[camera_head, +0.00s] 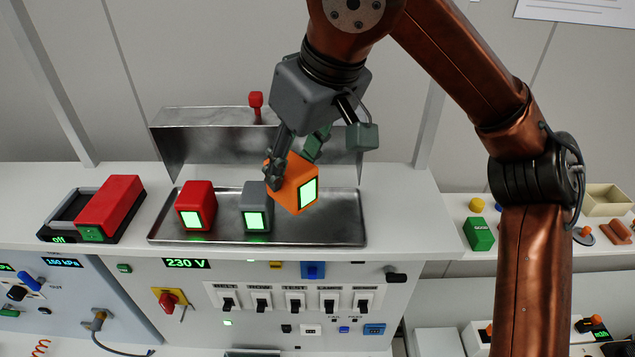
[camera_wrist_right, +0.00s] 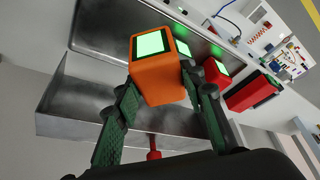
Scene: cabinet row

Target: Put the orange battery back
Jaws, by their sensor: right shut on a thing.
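The orange battery (camera_head: 296,186) is a cube with a lit green face. My right gripper (camera_head: 290,165) is shut on it, and it looks tilted over the right part of the metal tray (camera_head: 330,232). In the right wrist view the battery (camera_wrist_right: 158,80) sits between the two green fingers of my right gripper (camera_wrist_right: 165,105). I cannot tell whether the battery touches the tray. A grey battery (camera_head: 257,205) and a red battery (camera_head: 196,206) stand in the tray to its left, both with lit green faces. My left gripper is not in view.
A red block in a black charger marked "off" (camera_head: 108,208) lies left of the tray. A metal back panel with a red lever (camera_head: 256,105) rises behind. The tray's right end is clear. A green block (camera_head: 478,234) stands on the shelf at right.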

